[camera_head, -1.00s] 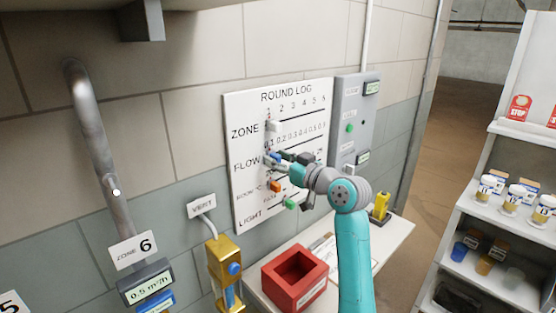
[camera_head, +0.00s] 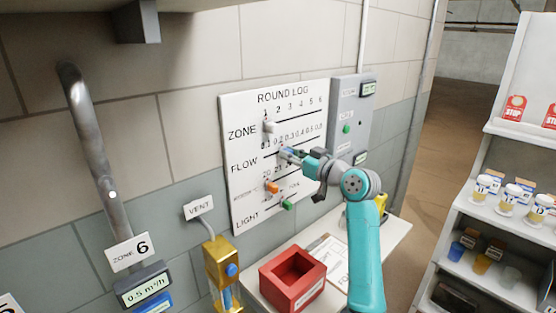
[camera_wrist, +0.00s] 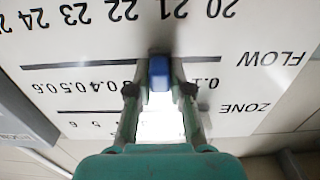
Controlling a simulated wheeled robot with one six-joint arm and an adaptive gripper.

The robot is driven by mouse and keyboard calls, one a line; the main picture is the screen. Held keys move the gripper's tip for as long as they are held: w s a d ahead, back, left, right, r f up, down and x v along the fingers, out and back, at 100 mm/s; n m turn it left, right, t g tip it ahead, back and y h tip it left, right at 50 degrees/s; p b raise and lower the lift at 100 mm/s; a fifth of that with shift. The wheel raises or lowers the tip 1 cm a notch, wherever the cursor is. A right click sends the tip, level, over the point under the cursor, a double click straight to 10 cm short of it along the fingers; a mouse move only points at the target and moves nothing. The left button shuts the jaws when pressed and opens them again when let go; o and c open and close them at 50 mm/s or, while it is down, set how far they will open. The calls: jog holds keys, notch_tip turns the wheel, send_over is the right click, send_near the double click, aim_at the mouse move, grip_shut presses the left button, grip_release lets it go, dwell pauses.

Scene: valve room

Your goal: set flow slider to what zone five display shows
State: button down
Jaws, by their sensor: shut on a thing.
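The white ROUND LOG board (camera_head: 238,110) hangs on the wall, with ZONE, FLOW, a room temperature row and LIGHT. My gripper (camera_head: 290,153) is at the FLOW row. In the wrist view my gripper (camera_wrist: 160,90) is shut on the blue flow slider (camera_wrist: 160,72), a finger on each side. The wrist view is upside down. The slider sits between the printed 0.1 and the partly covered 0.3, and the mark between them is hidden. The zone five display is out of view; only a sliver of a white plate (camera_head: 8,304) shows at bottom left.
The zone 6 display (camera_head: 145,290) reads 0.5 m³/h. A red box (camera_head: 278,278) stands on the shelf (camera_head: 390,245) below. A grey panel (camera_head: 350,115) adjoins the board.

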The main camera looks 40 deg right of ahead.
jog(key=shift+w+d, duration=0.15)
jog(key=shift+d, duration=1.4)
jog(key=c, duration=1)
grip_release()
jog(key=shift+c, duration=0.2)
jog(key=s, duration=1.2)
jog(key=shift+d, duration=0.25)
